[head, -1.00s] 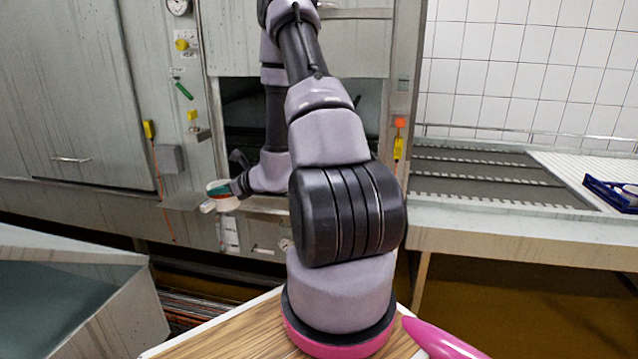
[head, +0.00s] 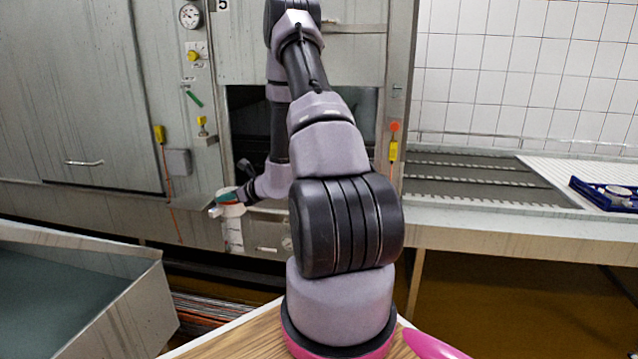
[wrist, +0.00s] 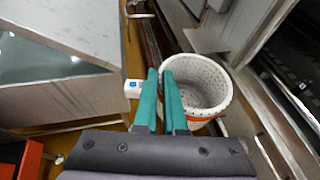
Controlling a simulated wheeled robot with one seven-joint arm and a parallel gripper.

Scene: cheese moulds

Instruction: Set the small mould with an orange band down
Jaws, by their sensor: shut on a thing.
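The small mould with an orange band (wrist: 205,82) is a white, perforated, open cup. In the wrist view it is right of my gripper (wrist: 161,74), whose two teal fingers are close together on its near left rim. The orange band shows low on its side. In the head view the mould (head: 233,211) is small, beside the teal fingertips (head: 229,196), in front of the steel machine. It looks roughly upright and empty. I cannot tell whether its base touches anything.
A steel tub (head: 120,300) stands at the front left. The steel machine (head: 85,110) fills the back left. A ribbed draining table (head: 480,185) is on the right, with a blue crate (head: 600,197) holding white items. A small white block (wrist: 132,88) lies left of the fingers.

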